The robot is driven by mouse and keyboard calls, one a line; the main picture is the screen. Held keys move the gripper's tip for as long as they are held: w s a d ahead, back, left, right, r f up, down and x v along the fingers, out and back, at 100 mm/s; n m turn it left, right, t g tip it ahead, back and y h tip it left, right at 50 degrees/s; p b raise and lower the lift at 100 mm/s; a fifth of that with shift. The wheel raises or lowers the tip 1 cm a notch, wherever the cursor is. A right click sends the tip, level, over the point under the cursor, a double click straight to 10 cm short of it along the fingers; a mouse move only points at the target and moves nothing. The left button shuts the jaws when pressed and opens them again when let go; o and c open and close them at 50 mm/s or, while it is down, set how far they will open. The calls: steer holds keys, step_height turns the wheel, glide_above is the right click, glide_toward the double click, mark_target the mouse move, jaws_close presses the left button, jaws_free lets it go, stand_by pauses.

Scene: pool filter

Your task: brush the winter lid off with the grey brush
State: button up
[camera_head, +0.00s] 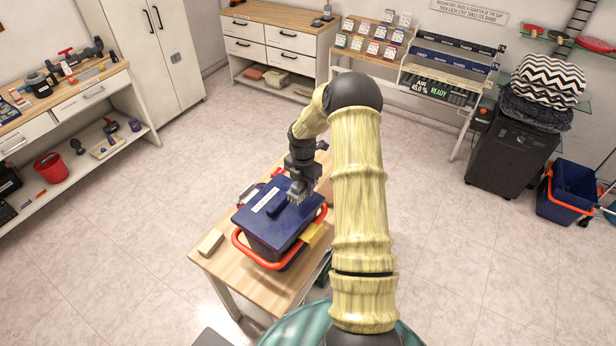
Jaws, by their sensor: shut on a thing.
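The dark blue winter lid (264,222) covers a dark box on the small wooden table (215,272). A pale label strip and a raised dark grip are on its top. My gripper (301,176) is over the lid's far right part, shut on the grey brush (297,194). The brush's bristles point down at the lid's surface; I cannot tell if they touch it. My gripper hides the brush's upper part. No dirt on the lid can be made out at this size.
An orange-red handle (244,256) loops around the box, with a yellow piece (312,236) at its right. A beige block (210,242) lies at the table's left. Red and white items (251,191) sit behind the box. Open floor surrounds the table.

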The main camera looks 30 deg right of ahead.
steer(key=shift+r+p, duration=0.65)
steer(key=shift+r, duration=0.75)
steer(key=shift+a+f, duration=0.1)
